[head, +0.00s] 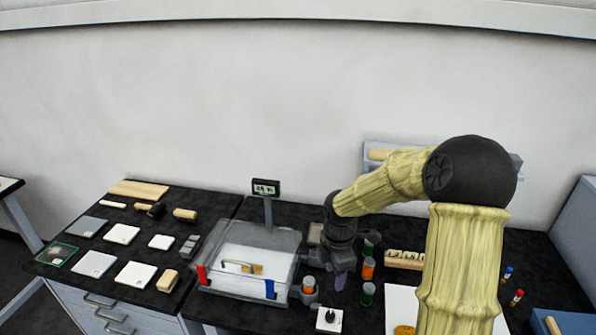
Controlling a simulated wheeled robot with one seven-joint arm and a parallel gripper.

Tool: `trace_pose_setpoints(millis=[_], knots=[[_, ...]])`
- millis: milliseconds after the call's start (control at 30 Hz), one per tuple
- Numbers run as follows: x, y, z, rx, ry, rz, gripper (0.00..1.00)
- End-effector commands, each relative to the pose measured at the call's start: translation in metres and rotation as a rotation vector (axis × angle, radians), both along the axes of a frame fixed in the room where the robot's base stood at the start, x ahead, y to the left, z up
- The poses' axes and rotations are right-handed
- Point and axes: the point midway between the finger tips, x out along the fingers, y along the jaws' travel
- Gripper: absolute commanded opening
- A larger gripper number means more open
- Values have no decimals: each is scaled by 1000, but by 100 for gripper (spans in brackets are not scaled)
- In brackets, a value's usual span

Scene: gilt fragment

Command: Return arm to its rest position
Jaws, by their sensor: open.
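My arm is yellow-sleeved with a black elbow joint and reaches from the lower right toward the middle of the bench in the head view. My gripper (334,281) points down at the arm's dark end, just right of a clear lidded box (225,293). It is open, and I see nothing held in it. The box has a red and a blue clip on its front, and a small golden-brown piece (252,268) shows inside. The fingertips are small and partly unclear in this view.
Orange and green jars (368,268) stand close right of my gripper, and another jar (309,286) stands close left. A small display (265,187) rises behind the box. White tiles (122,234) and tools cover the left bench. A blue box (565,324) is at lower right.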

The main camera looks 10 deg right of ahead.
Motion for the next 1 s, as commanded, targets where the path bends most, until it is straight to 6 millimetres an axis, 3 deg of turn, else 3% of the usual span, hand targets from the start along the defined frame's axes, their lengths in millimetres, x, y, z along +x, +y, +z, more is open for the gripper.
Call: trace_pose_setpoints(millis=[167, 267, 800, 1000], knots=[[-14, 3, 4, -13, -8, -123, 47], [-31, 5, 10, -24, -24, -299, 47], [-136, 1, 47, 147, -173, -1571, 47], [-147, -1, 49, 197, -176, -1737, 47]])
